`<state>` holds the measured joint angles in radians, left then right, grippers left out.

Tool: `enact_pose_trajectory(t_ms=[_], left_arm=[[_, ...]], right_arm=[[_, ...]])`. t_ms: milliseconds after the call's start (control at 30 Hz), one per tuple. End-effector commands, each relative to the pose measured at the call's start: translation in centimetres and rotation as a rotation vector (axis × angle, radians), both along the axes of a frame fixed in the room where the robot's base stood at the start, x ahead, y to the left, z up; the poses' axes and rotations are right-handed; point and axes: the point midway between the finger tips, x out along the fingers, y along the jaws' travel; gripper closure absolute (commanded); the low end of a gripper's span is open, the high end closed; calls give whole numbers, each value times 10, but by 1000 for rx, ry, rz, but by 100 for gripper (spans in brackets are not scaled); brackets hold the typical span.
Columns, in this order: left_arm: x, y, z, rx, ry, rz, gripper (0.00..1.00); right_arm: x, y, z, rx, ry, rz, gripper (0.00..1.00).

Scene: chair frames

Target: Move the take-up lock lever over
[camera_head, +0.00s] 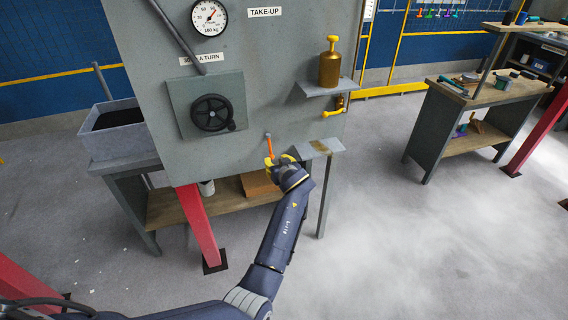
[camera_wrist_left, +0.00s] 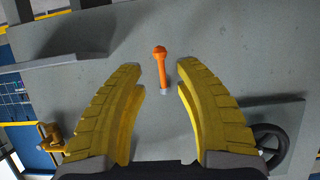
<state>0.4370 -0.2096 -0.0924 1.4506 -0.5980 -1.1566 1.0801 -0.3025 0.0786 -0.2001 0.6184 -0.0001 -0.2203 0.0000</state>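The take-up lock lever (camera_head: 269,145) is a short orange handle on a grey pivot, low on the grey machine panel (camera_head: 265,85). It hangs nearly straight down in the head view. My left gripper (camera_head: 282,160) is at its lower end, partly covering it. In the left wrist view the lever (camera_wrist_left: 161,68) shows in the gap ahead of the yellow fingers of my left gripper (camera_wrist_left: 160,84). The fingers are spread apart, with no visible contact on the lever. My right gripper is not in view.
A black handwheel (camera_head: 212,113) is left of the lever, under a dial gauge (camera_head: 209,17). A small shelf (camera_head: 327,88) with a brass canister (camera_head: 330,66) juts out at the upper right. A grey plate (camera_head: 319,148) sticks out right of my gripper.

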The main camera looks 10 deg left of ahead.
Motion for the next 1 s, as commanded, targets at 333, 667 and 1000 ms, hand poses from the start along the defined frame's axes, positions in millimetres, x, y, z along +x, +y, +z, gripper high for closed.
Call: enact_pose_trajectory(t_ms=[333, 667, 1000], left_arm=[[21, 12, -9, -10, -7, 4, 67], [49, 28, -24, -11, -7, 1, 67], [62, 37, -31, -13, -8, 2, 75]], right_arm=[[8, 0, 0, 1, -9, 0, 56], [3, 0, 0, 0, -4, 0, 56], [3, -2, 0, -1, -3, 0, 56]])
